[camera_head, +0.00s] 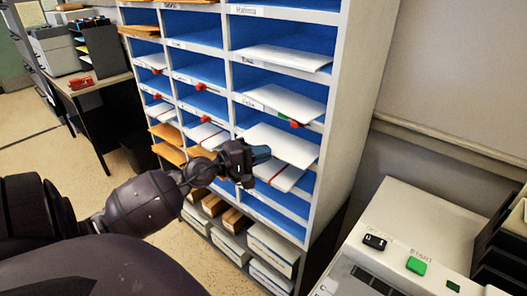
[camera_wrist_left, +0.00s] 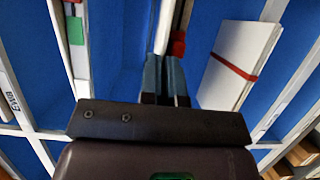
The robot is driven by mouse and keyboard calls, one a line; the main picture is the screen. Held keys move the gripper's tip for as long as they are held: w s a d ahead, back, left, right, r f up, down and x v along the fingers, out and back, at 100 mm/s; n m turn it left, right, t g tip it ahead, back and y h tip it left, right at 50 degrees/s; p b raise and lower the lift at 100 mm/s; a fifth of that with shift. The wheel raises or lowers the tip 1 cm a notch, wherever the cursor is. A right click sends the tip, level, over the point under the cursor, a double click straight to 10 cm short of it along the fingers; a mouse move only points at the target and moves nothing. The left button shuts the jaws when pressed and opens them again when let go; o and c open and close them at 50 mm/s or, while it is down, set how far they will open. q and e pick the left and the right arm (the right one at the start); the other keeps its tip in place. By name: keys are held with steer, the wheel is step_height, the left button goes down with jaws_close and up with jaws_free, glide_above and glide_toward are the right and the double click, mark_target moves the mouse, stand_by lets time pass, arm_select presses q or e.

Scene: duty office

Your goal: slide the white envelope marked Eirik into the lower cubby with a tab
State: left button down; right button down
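A white envelope (camera_head: 285,144) sticks out from the front of the cubby rack, in the right column below a red tab (camera_head: 295,124). I cannot read a name on it. My left gripper (camera_head: 258,154) is at its near left corner. In the left wrist view the fingers (camera_wrist_left: 165,80) are close together on the envelope's thin white edge (camera_wrist_left: 165,25), with a red tab (camera_wrist_left: 178,43) just beyond. Its inner end is hidden. The cubby below holds envelopes with a red band (camera_head: 280,175), also in the wrist view (camera_wrist_left: 230,62). My right gripper is not in view.
The cubby rack (camera_head: 337,130) has blue compartments, several with envelopes and red tabs. A green tab (camera_wrist_left: 75,30) shows in the wrist view. Boxes (camera_head: 272,245) fill the bottom shelves. A machine with a green button (camera_head: 417,265) stands at the right.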

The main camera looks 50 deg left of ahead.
arm_select(q)
steer(key=c, duration=1.3)
jaws_free()
steer(key=shift+o, duration=0.3)
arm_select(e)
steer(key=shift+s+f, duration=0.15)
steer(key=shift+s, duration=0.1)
arm_select(q)
steer(key=o, duration=0.6)
steer(key=shift+c, duration=0.2)
steer(key=shift+f+b, duration=0.35)
steer(key=shift+b, duration=0.1)
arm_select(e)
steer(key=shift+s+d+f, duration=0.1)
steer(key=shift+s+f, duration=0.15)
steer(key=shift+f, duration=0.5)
arm_select(q)
steer(key=shift+s, duration=0.1)
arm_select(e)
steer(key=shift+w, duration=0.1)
